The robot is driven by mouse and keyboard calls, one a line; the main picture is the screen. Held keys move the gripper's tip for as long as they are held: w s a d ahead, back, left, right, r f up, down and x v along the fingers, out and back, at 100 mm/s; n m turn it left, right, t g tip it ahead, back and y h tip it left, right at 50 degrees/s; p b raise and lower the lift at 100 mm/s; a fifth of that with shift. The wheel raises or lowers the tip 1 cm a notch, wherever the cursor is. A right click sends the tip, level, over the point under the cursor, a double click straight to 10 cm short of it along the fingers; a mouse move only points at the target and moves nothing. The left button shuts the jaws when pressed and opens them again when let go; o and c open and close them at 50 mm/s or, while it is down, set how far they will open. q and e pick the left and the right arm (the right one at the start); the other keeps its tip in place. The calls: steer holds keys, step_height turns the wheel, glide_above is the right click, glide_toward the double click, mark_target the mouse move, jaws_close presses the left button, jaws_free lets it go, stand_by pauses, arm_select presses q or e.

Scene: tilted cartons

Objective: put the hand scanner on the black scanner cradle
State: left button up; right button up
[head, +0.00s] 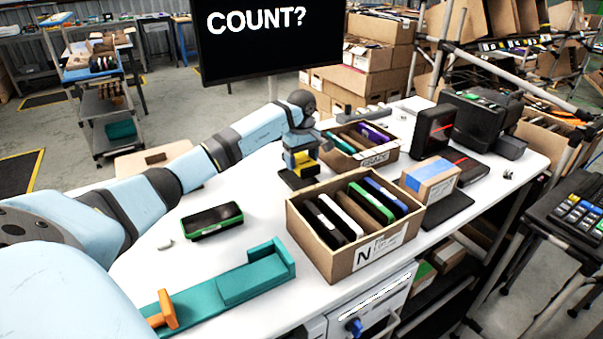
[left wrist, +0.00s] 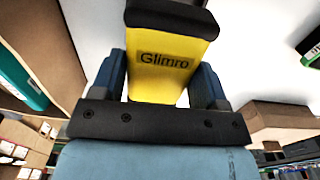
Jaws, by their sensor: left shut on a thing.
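The hand scanner (left wrist: 160,65) is yellow with a black end and the word Glimro, seen close in the left wrist view. My left gripper (left wrist: 162,95) is shut on it, one finger on each side. In the head view the yellow scanner (head: 300,160) shows below my left gripper (head: 300,146), over the white table behind the open carton. A black block (head: 297,180) shows directly under the yellow part; I cannot tell whether it is the scanner's black end or the scanner cradle. My right gripper is not in view.
An open carton marked N (head: 368,258) holds several upright devices. A second carton (head: 378,157) stands behind it. A green-edged black device (head: 212,220) and a teal holder (head: 255,284) lie in front. A screen (head: 268,45) stands behind.

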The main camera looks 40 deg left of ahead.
mark_target(302, 159)
arm_select(q)
steer(key=shift+f, duration=2.2)
steer(key=shift+f+b, duration=0.2)
steer(key=shift+b, duration=0.1)
steer(key=o, duration=0.8)
steer(key=shift+r, duration=0.15)
step_height(302, 159, up, 12)
steer(key=shift+r+p, duration=0.1)
steer(key=shift+p, duration=0.4)
